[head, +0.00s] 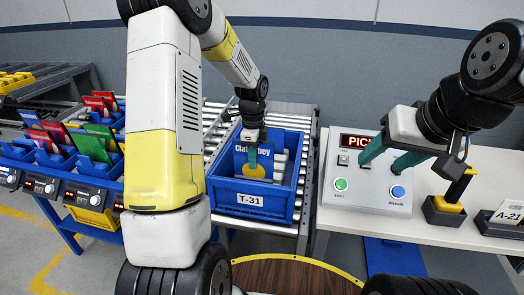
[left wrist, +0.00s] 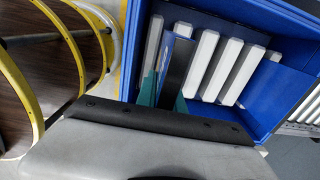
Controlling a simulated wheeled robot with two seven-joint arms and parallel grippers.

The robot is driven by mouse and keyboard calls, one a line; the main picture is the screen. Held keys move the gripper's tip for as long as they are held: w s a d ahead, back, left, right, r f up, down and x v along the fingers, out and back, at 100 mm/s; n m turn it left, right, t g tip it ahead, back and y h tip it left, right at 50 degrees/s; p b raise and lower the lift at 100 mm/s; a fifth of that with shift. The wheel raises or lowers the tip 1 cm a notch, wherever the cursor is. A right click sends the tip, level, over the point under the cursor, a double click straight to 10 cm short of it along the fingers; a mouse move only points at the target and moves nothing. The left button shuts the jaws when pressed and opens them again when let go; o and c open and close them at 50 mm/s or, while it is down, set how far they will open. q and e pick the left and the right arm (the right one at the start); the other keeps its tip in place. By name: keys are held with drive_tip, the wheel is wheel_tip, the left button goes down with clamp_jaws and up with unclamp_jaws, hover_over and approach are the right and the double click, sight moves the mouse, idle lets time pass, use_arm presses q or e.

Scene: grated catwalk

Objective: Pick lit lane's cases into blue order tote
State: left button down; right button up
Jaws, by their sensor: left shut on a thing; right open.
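The blue order tote (head: 278,208), labelled T-31, stands on the rollers in the middle of the head view. My left gripper (head: 252,152) is inside the tote's opening, shut on a thin blue case (head: 240,163) with white lettering and a yellow shape. In the left wrist view the case (left wrist: 178,68) is edge-on between the teal fingers, inside the tote's walls (left wrist: 285,35). Whether it touches the bottom is hidden. More cases, red (head: 56,133) and green (head: 90,146), stand tilted in blue lanes at left. Which lane is lit is unclear. My right gripper (head: 390,156) is open and empty.
Several white bars (left wrist: 225,65) show inside the tote. A grey control box (head: 365,200) with a PICK display, green and blue buttons is below my right gripper. A black-and-yellow device (head: 447,210) and an A1-CL sign (head: 508,212) stand right. A yellow-rimmed round table (head: 290,275) is in front.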

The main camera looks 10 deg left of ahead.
sight(254, 178)
use_arm(q)
drive_tip(key=shift+f, duration=4.15)
drive_tip(key=c, duration=1)
unclamp_jaws()
drive_tip(key=shift+o, duration=0.2)
wheel_tip(254, 178, up, 8)
